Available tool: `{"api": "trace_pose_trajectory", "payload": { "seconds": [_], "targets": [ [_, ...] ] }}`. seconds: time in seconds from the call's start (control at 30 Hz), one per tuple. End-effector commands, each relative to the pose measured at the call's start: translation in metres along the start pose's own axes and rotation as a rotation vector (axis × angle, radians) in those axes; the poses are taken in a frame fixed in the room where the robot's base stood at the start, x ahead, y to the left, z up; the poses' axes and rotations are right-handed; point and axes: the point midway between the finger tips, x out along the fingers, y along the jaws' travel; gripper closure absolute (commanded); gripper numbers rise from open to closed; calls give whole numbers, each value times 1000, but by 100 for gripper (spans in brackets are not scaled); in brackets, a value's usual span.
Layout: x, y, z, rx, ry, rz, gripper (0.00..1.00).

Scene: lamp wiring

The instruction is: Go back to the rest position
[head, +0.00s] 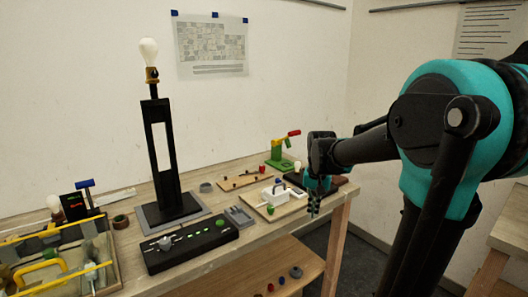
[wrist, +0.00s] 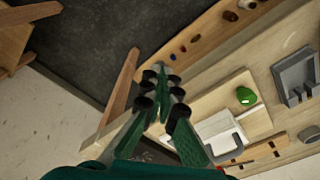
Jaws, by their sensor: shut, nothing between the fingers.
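My gripper (head: 313,208) hangs at the right front edge of the wooden workbench (head: 335,200), pointing down, with its fingers together. In the wrist view my gripper (wrist: 167,85) shows its green and black fingers close together with nothing held between them. Below it in that view are the bench's edge and the lower shelf. A light board (head: 290,206) with a white device (head: 278,193) and a small green part (head: 270,209) lies just left of my gripper in the head view.
A tall black lamp (head: 163,165) with a bulb stands on the bench. A black control box (head: 190,245) lies in front of it. A green clamp-like tool (head: 279,155) stands at the back. A tray (head: 112,262) with yellow-handled tools is at left. Dark floor (head: 365,262) is open right of the bench.

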Motion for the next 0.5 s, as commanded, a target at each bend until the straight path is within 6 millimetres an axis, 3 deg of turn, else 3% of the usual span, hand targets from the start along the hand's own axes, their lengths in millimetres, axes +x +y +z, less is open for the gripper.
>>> {"api": "trace_pose_trajectory", "payload": {
  "seconds": [0.17, 0.4, 0.5],
  "targets": [
    [30, 22, 40, -73, 63, -19, 100],
    [88, 61, 122, -220, 195, -38, 100],
    [105, 72, 146, -264, 234, -38, 100]
  ]
}}
